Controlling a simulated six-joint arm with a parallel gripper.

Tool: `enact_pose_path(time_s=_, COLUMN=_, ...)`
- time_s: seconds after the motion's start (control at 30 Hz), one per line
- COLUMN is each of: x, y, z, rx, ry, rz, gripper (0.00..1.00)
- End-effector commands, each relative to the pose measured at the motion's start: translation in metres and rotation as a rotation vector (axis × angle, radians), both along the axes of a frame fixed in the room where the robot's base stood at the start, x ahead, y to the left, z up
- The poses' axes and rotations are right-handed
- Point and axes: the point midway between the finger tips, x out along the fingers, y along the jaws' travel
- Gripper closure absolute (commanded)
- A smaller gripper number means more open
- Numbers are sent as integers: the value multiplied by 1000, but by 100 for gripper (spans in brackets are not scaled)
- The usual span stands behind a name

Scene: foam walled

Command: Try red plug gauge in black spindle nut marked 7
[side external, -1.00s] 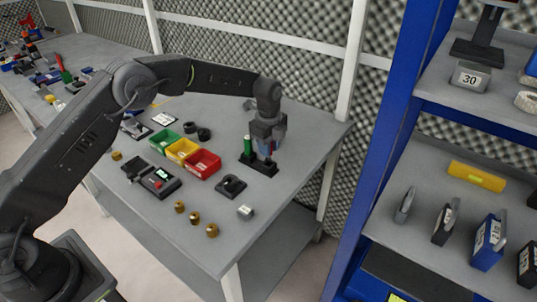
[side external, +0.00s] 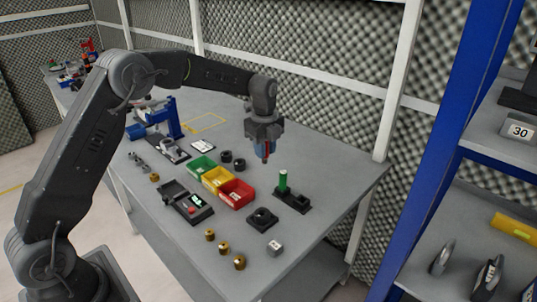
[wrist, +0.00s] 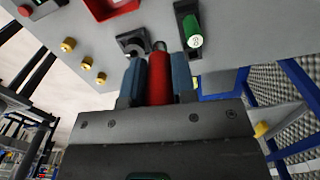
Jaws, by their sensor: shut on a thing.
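My gripper (side external: 263,153) is shut on the red plug gauge (wrist: 159,78), which points downward between the blue fingers in the wrist view. In the side view the gauge tip shows just below the fingers, in the air above the bench. A black ring-shaped part, possibly the spindle nut (side external: 262,214), sits in a dark square holder on the bench, below the gripper. It also shows in the wrist view (wrist: 132,44), just left of the gauge tip. I cannot read a 7 on it. Two more black rings (side external: 232,160) stand behind the bins.
A green plug gauge (side external: 283,181) stands upright in a black stand (side external: 299,202), right of the gripper. Green, yellow and red bins (side external: 237,194) lie to the left. Brass nuts (side external: 224,248) and a small grey block (side external: 274,248) are near the front edge.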

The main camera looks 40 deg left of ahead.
Motion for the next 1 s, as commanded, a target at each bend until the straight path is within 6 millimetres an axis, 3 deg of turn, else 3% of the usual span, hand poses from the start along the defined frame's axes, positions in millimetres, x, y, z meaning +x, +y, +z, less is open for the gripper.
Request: enact_pose_path(time_s=1.0, x=0, y=0, z=59, rx=0, ry=-2, rz=1, gripper=100)
